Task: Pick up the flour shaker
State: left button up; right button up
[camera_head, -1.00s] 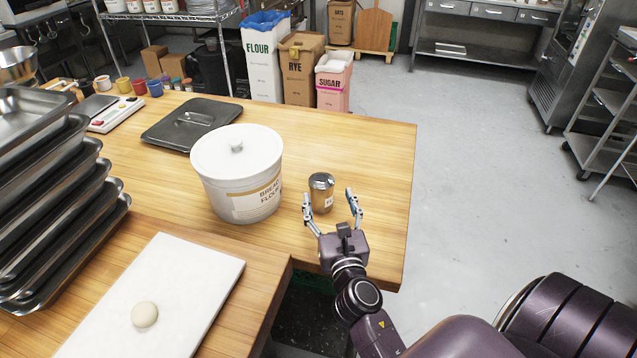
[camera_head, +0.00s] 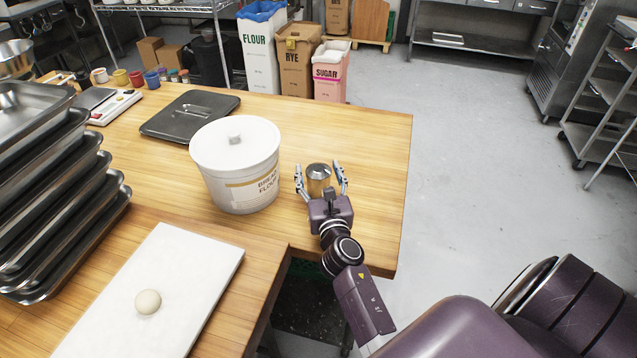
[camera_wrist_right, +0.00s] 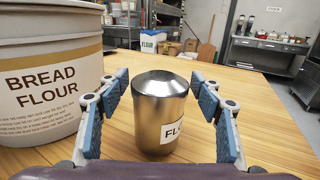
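The flour shaker (camera_head: 318,176) is a small metal can with a domed top, upright on the wooden table (camera_head: 370,150). In the right wrist view the shaker (camera_wrist_right: 161,110) stands between the fingers, its label partly showing "FLO". My right gripper (camera_head: 321,176) is open around it, with one finger on each side. In the wrist view gaps show between the blue finger pads and the can. The shaker's lower part is hidden by the gripper in the head view. My left gripper is not in view.
A large white bread flour tub (camera_head: 238,165) stands just left of the shaker. Stacked trays (camera_head: 60,200) and a white board (camera_head: 170,270) with dough are at left. The table's right edge is close.

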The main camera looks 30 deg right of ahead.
jog(key=c, duration=1)
jog(key=shift+c, duration=0.9)
jog(key=shift+r, duration=0.1)
